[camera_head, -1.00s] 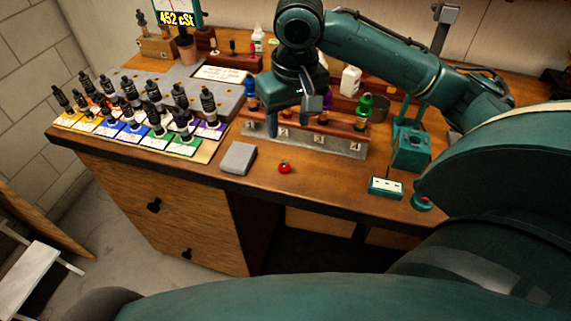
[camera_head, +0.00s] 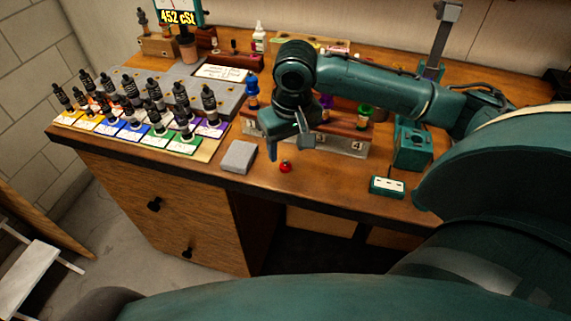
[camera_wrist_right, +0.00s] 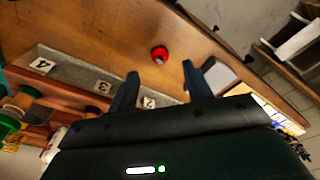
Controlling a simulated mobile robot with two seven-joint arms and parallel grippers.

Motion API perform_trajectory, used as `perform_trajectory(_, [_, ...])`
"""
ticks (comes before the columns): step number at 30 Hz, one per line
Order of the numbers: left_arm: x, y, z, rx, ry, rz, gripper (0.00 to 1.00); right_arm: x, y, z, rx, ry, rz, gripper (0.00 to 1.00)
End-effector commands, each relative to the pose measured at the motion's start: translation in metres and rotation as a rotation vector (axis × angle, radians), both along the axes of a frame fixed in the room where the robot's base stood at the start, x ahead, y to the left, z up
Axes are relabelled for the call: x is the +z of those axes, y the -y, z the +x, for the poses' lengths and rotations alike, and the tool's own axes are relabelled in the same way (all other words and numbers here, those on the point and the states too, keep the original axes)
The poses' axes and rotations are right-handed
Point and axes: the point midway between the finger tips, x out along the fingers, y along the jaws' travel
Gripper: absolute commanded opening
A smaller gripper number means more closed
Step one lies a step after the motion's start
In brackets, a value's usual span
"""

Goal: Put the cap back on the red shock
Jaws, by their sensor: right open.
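The small red cap (camera_head: 285,167) lies on the wooden bench top in front of the shock rack (camera_head: 345,145). It also shows in the right wrist view (camera_wrist_right: 159,54), just beyond the fingertips. My right gripper (camera_head: 288,147) is open and empty, its fingers pointing down just above and behind the cap. Its two fingers show in the right wrist view (camera_wrist_right: 160,80), apart, with nothing between them. The rack holds shocks with blue (camera_head: 251,92), purple (camera_head: 327,104) and green (camera_head: 365,115) tops. I cannot make out the red shock; my right arm hides part of the rack. My left gripper is not in view.
A grey block (camera_head: 239,157) lies left of the cap. Several dark bottles stand on a coloured card board (camera_head: 150,141) at the left. A teal socket box (camera_head: 387,187) lies at the right front edge. The bench top between the cap and that box is clear.

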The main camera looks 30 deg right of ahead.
Motion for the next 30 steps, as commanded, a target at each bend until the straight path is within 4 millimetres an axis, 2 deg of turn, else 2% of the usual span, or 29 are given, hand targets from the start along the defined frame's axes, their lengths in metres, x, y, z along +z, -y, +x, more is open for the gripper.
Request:
perform_trajectory(8, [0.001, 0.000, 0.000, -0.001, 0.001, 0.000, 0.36, -0.003, 0.000, 0.000, 0.000, -0.001, 0.000, 0.50])
perform_trajectory(15, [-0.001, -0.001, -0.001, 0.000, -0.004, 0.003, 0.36, -0.038, 0.001, 0.004, -0.001, -0.003, 0.000, 0.50])
perform_trajectory(19, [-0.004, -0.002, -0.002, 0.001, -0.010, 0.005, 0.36, -0.049, 0.001, 0.005, 0.001, 0.001, 0.000, 0.50])
perform_trajectory(30, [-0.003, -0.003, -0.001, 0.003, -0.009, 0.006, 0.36, -0.051, 0.001, 0.006, 0.001, 0.001, 0.000, 0.50])
